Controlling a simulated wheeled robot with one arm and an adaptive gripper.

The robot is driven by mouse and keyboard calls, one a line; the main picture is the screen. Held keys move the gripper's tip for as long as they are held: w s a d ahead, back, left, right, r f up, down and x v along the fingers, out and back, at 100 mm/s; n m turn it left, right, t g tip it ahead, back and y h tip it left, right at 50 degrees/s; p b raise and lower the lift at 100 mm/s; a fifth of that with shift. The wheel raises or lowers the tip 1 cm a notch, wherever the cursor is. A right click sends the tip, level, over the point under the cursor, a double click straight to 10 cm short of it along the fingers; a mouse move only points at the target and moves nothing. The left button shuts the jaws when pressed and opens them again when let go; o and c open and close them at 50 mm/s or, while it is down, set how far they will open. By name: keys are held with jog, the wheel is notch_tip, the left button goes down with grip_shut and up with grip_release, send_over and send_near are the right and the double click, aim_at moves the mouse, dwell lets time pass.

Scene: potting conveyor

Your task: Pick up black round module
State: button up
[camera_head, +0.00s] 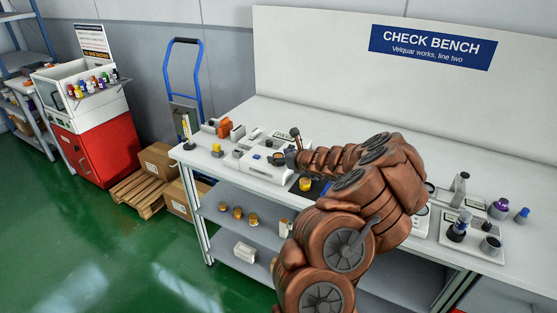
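My brown arm reaches over the white bench (440,240) from the front. My gripper (281,158) is at its left end, small in the view, just above the right part of a white device (258,168). Dark parts near my fingertips blend together, so I cannot tell whether the fingers are open or hold anything. My arm hides part of the bench's middle.
Orange and grey parts (224,128) stand at the bench's left end. A tray with dark cylinders (457,229) and a purple-topped jar (499,208) are at the right. Gold parts (238,212) lie on the lower shelf.

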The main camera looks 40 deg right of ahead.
jog(key=c, duration=1.1)
jog(key=shift+r, duration=0.1)
